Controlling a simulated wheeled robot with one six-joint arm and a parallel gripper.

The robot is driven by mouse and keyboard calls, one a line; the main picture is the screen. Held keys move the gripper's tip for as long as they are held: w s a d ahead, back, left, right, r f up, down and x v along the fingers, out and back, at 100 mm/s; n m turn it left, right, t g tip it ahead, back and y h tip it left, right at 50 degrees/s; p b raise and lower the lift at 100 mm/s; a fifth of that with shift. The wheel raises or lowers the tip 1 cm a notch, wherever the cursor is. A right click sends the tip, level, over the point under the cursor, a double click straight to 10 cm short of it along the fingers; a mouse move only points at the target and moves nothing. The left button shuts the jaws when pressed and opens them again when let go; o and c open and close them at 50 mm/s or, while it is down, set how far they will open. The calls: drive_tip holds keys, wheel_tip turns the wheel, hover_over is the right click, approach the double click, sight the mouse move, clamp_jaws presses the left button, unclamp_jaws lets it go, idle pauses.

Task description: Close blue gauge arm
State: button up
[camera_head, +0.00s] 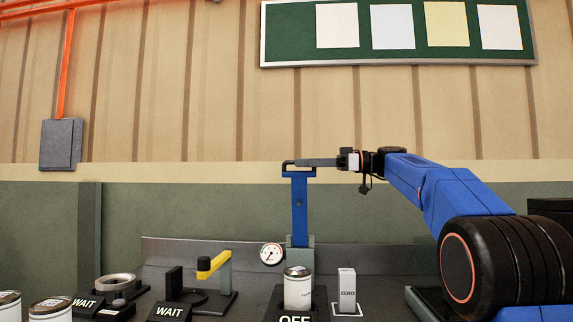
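The blue gauge arm (300,210) stands upright on a grey-green post (301,240) near the middle of the bench. A round white dial gauge (271,254) with a red needle shows just left of the post. Below it, a silver can (298,288) stands behind a black sign reading OFF. My gripper (289,165) reaches in from the right, its grey fingers level and seen side-on at the top end of the blue arm. Contact between them cannot be told. Whether the fingers are apart or together is not clear.
A yellow arm (214,265) on a green post stands to the left. WAIT signs (169,312), a ring-shaped fixture (117,281) and cans (51,310) fill the left.

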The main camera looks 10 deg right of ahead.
sight(289, 163)
drive_tip(key=shift+x, duration=2.95)
clamp_jaws()
